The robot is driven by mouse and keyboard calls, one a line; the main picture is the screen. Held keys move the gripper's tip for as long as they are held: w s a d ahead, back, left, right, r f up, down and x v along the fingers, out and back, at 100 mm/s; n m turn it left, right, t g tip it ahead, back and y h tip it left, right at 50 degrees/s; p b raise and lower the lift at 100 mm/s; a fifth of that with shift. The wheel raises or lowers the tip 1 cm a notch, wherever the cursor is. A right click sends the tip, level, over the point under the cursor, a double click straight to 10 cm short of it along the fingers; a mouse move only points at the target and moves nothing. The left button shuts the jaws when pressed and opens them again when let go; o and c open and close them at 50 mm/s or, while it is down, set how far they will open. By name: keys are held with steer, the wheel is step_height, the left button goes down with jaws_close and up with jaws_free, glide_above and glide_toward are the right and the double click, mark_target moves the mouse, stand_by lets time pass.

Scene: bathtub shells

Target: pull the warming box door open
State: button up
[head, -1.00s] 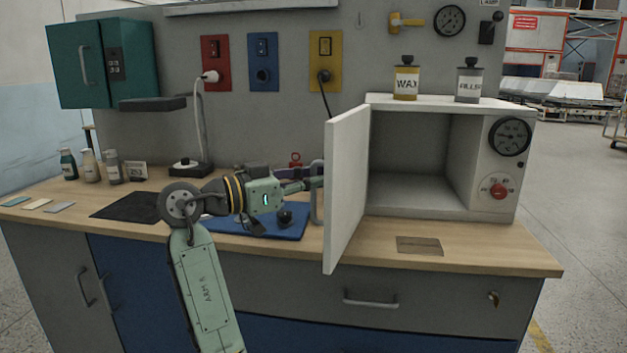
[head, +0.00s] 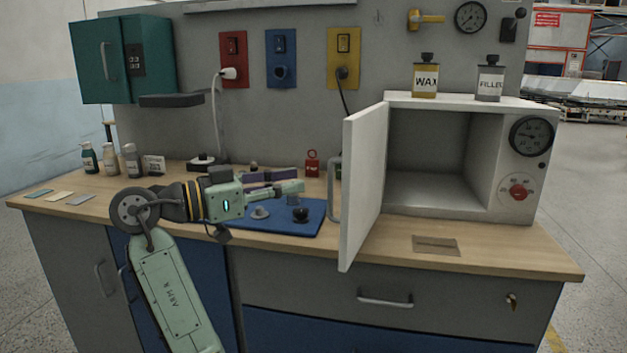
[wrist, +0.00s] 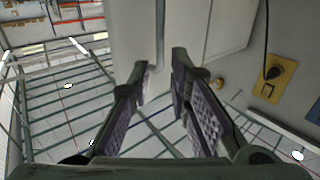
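The warming box (head: 545,190) is a white cabinet on the bench. Its door (head: 362,190) stands wide open, swung out toward the front, and the empty inside shows. The grey bar handle (head: 333,190) is on the door's left-facing outer side. My gripper (head: 297,181) is left of the handle, with a visible gap between them, above the blue mat. In the wrist view my gripper (wrist: 162,67) has its two fingers spread with nothing gripped. The door (wrist: 130,30) and the handle (wrist: 160,35) lie ahead of the fingertips.
A blue mat (head: 290,228) with small knobs lies under my gripper. A red padlock-like item (head: 312,163) stands behind it. WAX (head: 425,80) and FILLER (head: 490,82) containers stand on the box.

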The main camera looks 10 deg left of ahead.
steer(key=shift+v, duration=1.5)
